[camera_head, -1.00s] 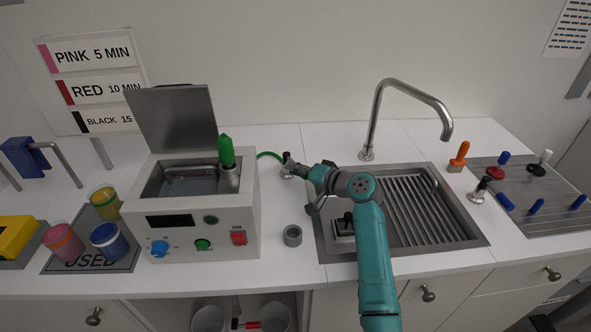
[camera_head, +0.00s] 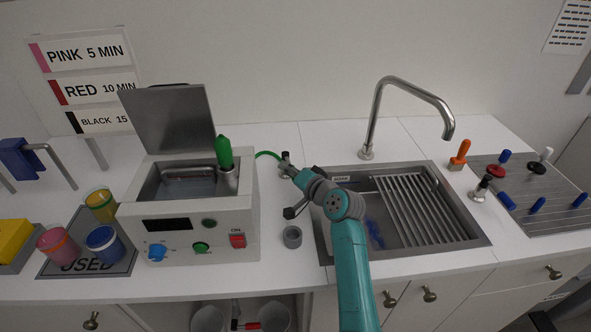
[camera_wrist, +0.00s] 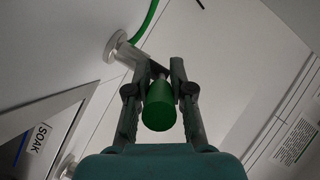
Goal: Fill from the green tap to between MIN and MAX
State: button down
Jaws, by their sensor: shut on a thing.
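The green tap (camera_head: 286,166) stands on the counter right of the heated bath, a green hose (camera_head: 267,155) running from it to the bath. In the wrist view its metal base (camera_wrist: 116,44) shows, with a green knob (camera_wrist: 160,106) on a metal stem. My gripper (camera_wrist: 160,70) is shut on this knob; in the head view my gripper (camera_head: 296,172) is at the tap, its fingers hard to make out. The bath (camera_head: 200,236) has its lid (camera_head: 168,118) open. Its basin (camera_head: 180,186) looks grey-blue; the water level and MIN and MAX marks cannot be read.
A green-topped stick (camera_head: 224,152) stands in the bath's corner. Several cups (camera_head: 58,245) stand on the USED tray at left. A grey ring (camera_head: 292,237) sits on the counter below my wrist. The sink (camera_head: 400,250) lies right, with a tall faucet (camera_head: 374,110).

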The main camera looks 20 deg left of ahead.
jog(key=shift+s+a+m+t+h, duration=0.15)
jog(key=shift+a+m+t+h, duration=0.15)
jog(key=shift+m+t+h, duration=0.3)
jog(key=shift+s+a+m+t+h, duration=0.1)
jog(key=shift+a+m+t+h, duration=0.2)
jog(key=shift+m+t+h, duration=0.25)
jog(key=c, duration=1)
grip_release()
jog(key=shift+s, duration=0.1)
jog(key=v, duration=1.1)
jog(key=shift+s+d, duration=0.25)
jog(key=shift+d, duration=0.1)
